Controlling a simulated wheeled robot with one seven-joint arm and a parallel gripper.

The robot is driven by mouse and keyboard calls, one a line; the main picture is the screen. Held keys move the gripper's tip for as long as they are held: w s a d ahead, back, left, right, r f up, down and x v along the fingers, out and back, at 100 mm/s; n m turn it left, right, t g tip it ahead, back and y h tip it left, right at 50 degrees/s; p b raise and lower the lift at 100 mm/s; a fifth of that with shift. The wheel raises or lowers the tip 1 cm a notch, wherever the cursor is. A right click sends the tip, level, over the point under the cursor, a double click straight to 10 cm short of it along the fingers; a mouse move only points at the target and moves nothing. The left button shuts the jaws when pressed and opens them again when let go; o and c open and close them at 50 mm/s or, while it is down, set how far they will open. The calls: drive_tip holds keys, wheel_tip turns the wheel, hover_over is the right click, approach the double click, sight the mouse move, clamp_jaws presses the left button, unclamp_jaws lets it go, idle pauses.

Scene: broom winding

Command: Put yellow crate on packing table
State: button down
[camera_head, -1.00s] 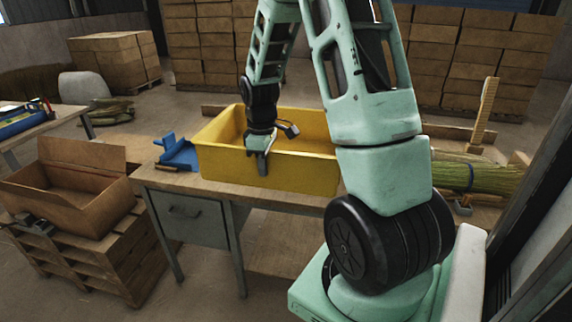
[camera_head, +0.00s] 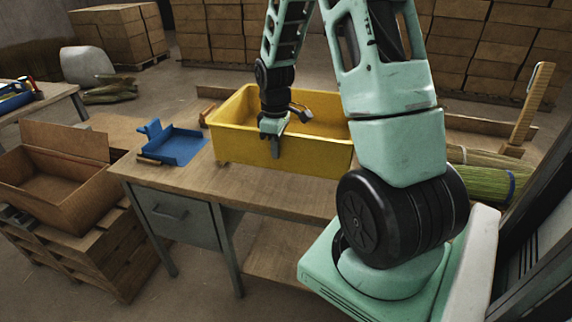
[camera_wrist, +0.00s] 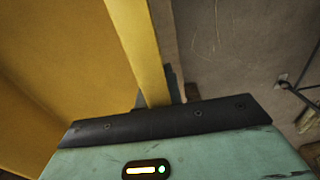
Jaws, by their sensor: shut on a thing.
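The yellow crate (camera_head: 305,150) is an open box over the wooden top of the table with a grey drawer (camera_head: 200,190). My gripper (camera_head: 274,140) is shut on the crate's near wall, pointing down over its rim. In the wrist view, the crate's yellow rim (camera_wrist: 138,45) runs between the fingers, which are mostly hidden behind the gripper's dark edge. The crate looks level. I cannot tell whether its bottom touches the tabletop or hangs slightly above it. My arm hides the crate's right end.
A green broom bundle (camera_head: 475,182) and an upright wooden piece (camera_head: 530,105) are at the right. An open cardboard box (camera_head: 60,185) stands on pallets at the left. The tabletop's front strip is clear.

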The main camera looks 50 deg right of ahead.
drive_tip(key=shift+w+d+f, duration=0.1)
drive_tip(key=shift+d+f, duration=0.1)
drive_tip(key=shift+f, duration=0.7)
hover_over(278, 198)
drive_tip(key=shift+w+d+f+p, duration=0.1)
drive_tip(key=shift+f+p, duration=0.35)
drive_tip(key=shift+f, duration=4.45)
drive_tip(key=c, duration=1.6)
unclamp_jaws()
drive_tip(key=shift+o, duration=0.2)
